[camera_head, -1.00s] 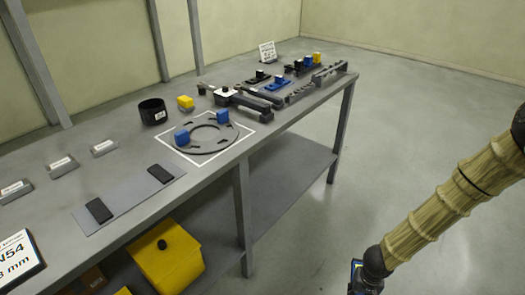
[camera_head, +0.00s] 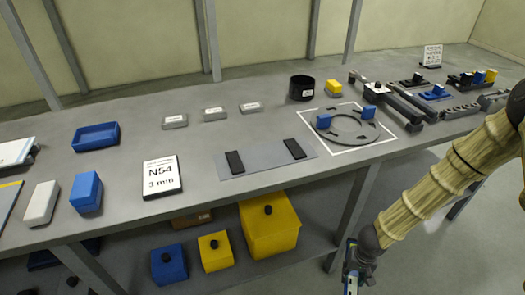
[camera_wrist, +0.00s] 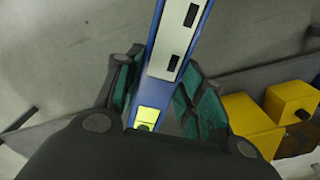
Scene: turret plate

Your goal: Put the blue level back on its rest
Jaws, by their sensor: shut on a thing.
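The blue level (camera_wrist: 178,45) is a long blue bar with a pale face, dark slots and a yellow-green vial. In the wrist view it runs up from between my fingers and out of the top edge. My gripper (camera_wrist: 160,85) is shut on it, with teal pads on both sides. In the head view my gripper (camera_head: 356,268) hangs at the lower right, in front of the bench and below its top; only a small part of the level shows there. A grey plate with two black pads (camera_head: 265,163), which looks like the rest, lies empty on the bench.
Right of the plate is a dark ring (camera_head: 345,137) with blue blocks in a white outline. Left are an N54 sign (camera_head: 161,177), a blue block (camera_head: 86,192) and a blue tray (camera_head: 96,136). Yellow bins (camera_head: 270,228) stand on the lower shelf. Bench front edge (camera_head: 290,183) lies near my arm.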

